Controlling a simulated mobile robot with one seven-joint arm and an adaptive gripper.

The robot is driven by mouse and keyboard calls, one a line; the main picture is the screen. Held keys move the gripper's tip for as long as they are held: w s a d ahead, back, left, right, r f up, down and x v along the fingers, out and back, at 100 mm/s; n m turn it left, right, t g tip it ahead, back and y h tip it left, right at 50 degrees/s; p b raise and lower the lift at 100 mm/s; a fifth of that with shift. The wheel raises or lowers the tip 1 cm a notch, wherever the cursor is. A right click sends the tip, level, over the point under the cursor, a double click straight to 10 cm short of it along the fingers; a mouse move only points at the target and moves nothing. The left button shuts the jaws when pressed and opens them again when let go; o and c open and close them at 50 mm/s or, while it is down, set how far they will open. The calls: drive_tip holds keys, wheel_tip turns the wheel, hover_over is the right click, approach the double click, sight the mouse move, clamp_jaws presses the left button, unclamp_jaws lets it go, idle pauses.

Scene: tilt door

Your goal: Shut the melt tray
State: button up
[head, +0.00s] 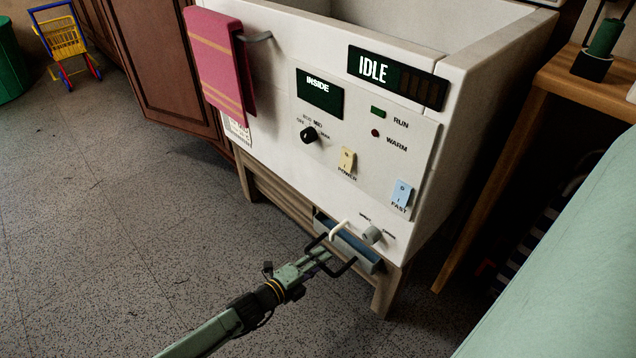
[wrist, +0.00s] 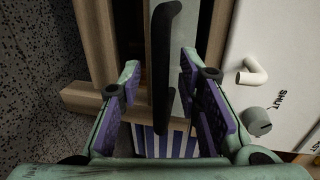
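The melt tray (head: 368,262) is a grey-blue drawer low on the front of the white machine (head: 275,120), near its right corner. It appears to stick out a little; how far is hard to tell. In the wrist view, a long black handle (wrist: 163,70) runs along the grey tray front (wrist: 184,35). My gripper (head: 336,252) is at the tray front in the head view. In the wrist view, my gripper (wrist: 166,88) is open, with its purple-padded fingers on both sides of the handle. I cannot tell whether they touch it.
A white spout (head: 339,229) and a grey knob (head: 372,234) sit just above the tray; the word SHUT shows beside the knob in the wrist view. A wooden table (head: 540,120) stands close on the right. Open floor (head: 130,260) lies to the left.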

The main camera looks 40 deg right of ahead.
drive_tip(key=shift+c, duration=0.4)
clamp_jaws()
idle(0.4)
